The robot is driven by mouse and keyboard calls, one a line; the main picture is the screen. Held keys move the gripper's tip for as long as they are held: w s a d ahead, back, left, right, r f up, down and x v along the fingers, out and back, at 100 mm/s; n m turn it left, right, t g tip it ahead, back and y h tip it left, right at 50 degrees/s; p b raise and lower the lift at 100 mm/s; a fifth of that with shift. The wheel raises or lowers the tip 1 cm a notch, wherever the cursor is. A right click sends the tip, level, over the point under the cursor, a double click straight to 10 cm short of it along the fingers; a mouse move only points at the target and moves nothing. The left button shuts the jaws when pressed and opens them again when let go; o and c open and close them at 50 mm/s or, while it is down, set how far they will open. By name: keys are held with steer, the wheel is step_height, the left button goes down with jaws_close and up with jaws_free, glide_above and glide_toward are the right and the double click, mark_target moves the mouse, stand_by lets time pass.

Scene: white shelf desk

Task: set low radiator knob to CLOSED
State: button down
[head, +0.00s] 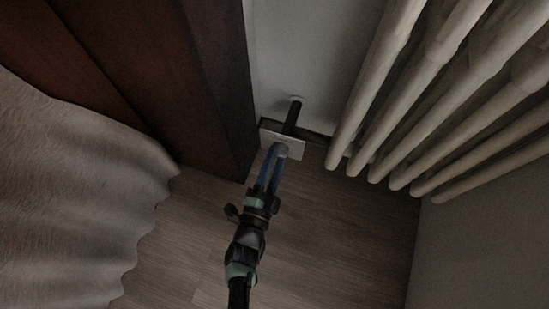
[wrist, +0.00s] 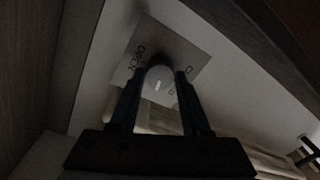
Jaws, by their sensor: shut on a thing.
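The radiator knob (head: 282,150) is a small pale round cap in front of a light square plate (head: 297,145), low near the floor. My gripper (head: 275,155) reaches it from below in the head view, its two fingers shut on it. In the wrist view the knob (wrist: 159,85) sits between the fingertips, one on each side. A short white mark shows on its face. The plate (wrist: 150,38) behind it reads OPEN at the left; lettering starting with C at the right is partly hidden by the right finger.
The pale radiator (head: 400,85) stands close to the right of the knob. A dark brown wooden piece (head: 205,70) rises close at the left, with a wavy light cloth (head: 70,190) farther left. The wooden floor (head: 340,235) is clear at the lower right.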

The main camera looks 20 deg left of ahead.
steer(key=n, duration=0.4)
steer(key=shift+d+n+p, duration=0.15)
steer(key=shift+n+p, duration=0.2)
steer(key=shift+n, duration=0.05)
steer(key=n, duration=0.3)
steer(key=shift+n+p, duration=0.3)
steer(key=shift+n, duration=0.1)
steer(key=n, duration=0.6)
steer(key=shift+d+n+g+y+p, duration=0.1)
steer(key=shift+n+g+y+p, duration=0.2)
steer(key=shift+n+p, duration=0.1)
steer(key=shift+c, duration=1.8)
jaws_free()
steer(key=shift+s, duration=0.1)
steer(key=s+p, duration=0.4)
steer(key=s, duration=0.8)
steer(key=shift+s+d, duration=0.3)
steer(key=shift+s, duration=0.1)
